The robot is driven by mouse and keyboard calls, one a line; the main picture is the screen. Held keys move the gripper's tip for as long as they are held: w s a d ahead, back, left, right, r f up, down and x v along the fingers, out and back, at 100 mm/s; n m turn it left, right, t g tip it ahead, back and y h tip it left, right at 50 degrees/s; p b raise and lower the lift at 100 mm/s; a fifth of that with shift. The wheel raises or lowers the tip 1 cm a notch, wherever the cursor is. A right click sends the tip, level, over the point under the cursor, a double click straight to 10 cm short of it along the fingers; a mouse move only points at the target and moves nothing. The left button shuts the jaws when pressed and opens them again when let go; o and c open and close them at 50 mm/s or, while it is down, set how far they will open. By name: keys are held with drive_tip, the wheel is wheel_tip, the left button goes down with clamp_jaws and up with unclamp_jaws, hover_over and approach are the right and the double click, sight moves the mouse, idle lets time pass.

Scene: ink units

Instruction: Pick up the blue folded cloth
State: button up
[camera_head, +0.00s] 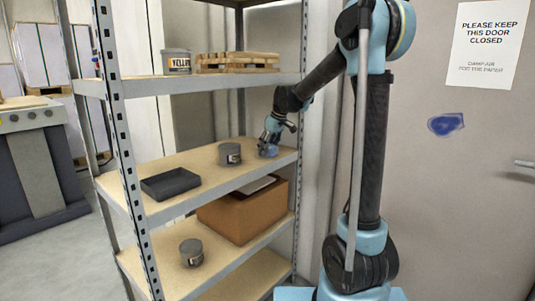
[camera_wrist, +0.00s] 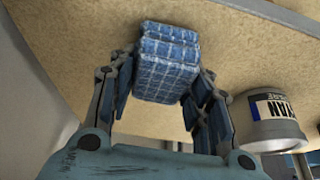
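The blue folded cloth (camera_wrist: 166,58) has a pale check pattern and shows as a thick layered bundle on the tan shelf in the wrist view. My gripper (camera_wrist: 162,85) is around it, one finger at each side. The fingers are spread about as wide as the cloth, and firm contact with it cannot be made out. In the head view my gripper (camera_head: 268,142) reaches down to the right end of the middle shelf, with the bluish cloth (camera_head: 267,152) small and partly hidden under it.
A grey CYAN can (camera_wrist: 268,118) stands right of the gripper in the wrist view; it also shows in the head view (camera_head: 230,154). A dark tray (camera_head: 170,184) lies farther left. The upper shelf (camera_head: 200,80) is above, a post (camera_head: 303,100) close right. A cardboard box (camera_head: 243,212) sits below.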

drive_tip(key=shift+r, duration=0.1)
drive_tip(key=shift+r, duration=0.2)
drive_tip(key=s+d, duration=1.1)
drive_tip(key=d, duration=0.3)
drive_tip(key=shift+s, duration=0.2)
